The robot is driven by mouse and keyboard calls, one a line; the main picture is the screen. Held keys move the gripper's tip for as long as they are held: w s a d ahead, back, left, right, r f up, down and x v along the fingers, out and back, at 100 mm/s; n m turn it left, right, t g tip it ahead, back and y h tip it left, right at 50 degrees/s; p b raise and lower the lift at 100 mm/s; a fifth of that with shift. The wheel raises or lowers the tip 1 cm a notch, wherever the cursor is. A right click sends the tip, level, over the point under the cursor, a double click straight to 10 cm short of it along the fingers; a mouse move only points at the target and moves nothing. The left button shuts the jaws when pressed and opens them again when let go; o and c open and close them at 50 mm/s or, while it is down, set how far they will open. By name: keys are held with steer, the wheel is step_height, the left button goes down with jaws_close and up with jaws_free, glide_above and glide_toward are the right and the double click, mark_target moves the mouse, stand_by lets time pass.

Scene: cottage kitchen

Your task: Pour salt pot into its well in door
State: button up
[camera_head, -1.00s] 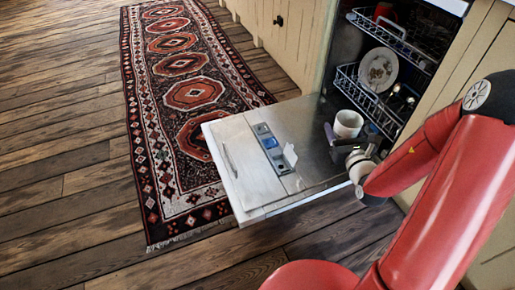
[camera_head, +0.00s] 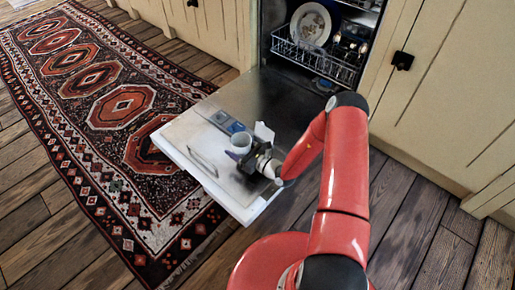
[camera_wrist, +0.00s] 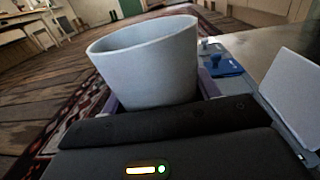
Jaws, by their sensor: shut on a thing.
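My gripper (camera_head: 240,156) is shut on the salt pot (camera_head: 240,142), a plain whitish cup. I hold it roughly upright above the open dishwasher door (camera_head: 182,135). In the wrist view the pot (camera_wrist: 150,65) sits between purple finger pads; its inside is hidden. The door's grey-and-blue dispenser panel (camera_head: 226,121) lies just beyond the pot in the head view, partly covered by it. A white flap (camera_head: 264,132) stands raised at the panel's right end. The wrist view shows a blue part (camera_wrist: 222,66) and the flap (camera_wrist: 292,88) right of the pot. The well's opening cannot be made out.
The dishwasher's lower rack (camera_head: 315,62) holds a plate (camera_head: 310,24) and other dishes behind the door. Cupboards (camera_head: 440,90) flank it on the right. A patterned rug (camera_head: 110,120) lies on the wooden floor to the left.

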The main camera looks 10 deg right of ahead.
steer(key=shift+s+a+f, duration=0.1)
steer(key=shift+a+f, duration=0.1)
steer(key=shift+f, duration=0.35)
steer(key=shift+s+a+f, duration=0.1)
steer(key=shift+a+f, duration=0.05)
steer(key=shift+f, duration=0.4)
steer(key=shift+d+r, duration=0.15)
